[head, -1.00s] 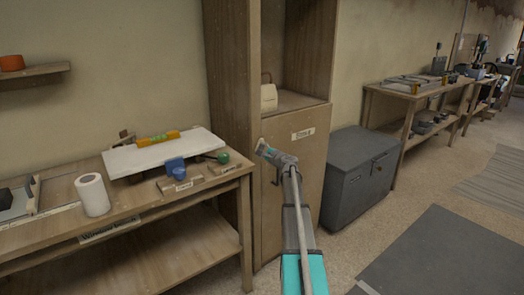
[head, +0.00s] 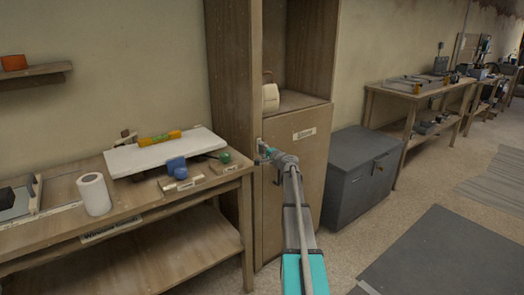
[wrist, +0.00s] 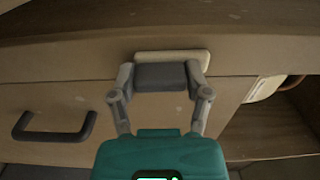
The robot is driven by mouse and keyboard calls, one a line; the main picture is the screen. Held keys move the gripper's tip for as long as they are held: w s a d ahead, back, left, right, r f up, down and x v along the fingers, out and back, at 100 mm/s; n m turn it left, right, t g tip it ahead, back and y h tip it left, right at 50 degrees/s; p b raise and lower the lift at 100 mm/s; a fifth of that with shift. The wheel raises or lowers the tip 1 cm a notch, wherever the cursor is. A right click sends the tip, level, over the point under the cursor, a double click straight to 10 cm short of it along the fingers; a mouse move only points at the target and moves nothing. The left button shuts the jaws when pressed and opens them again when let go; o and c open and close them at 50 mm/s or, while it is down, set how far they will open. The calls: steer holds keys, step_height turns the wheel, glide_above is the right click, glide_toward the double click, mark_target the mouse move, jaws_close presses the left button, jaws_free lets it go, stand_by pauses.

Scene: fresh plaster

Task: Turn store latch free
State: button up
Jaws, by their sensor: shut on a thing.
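The store cabinet door (head: 300,165) is shut below an open shelf bay, with a store label (head: 304,134) near its top. My gripper (head: 261,145) is at the door's upper left edge in the head view. In the wrist view, my gripper (wrist: 161,78) has its two fingers on either side of the grey latch (wrist: 160,77) and is shut on it. The latch lies lengthwise along a pale backing plate (wrist: 175,56). A dark bar handle (wrist: 54,130) is on the door, left of the latch in that view, apart from my fingers.
A workbench (head: 150,205) with a paper roll (head: 94,194), white board (head: 165,152) and blue item (head: 177,168) stands left of the cabinet. A grey chest (head: 355,175) stands close on the right. A pale object (head: 270,95) sits in the open bay.

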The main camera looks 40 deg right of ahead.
steer(key=o, duration=1.2)
steer(key=shift+c, duration=0.2)
steer(key=s, duration=1.2)
steer(key=shift+a, duration=0.1)
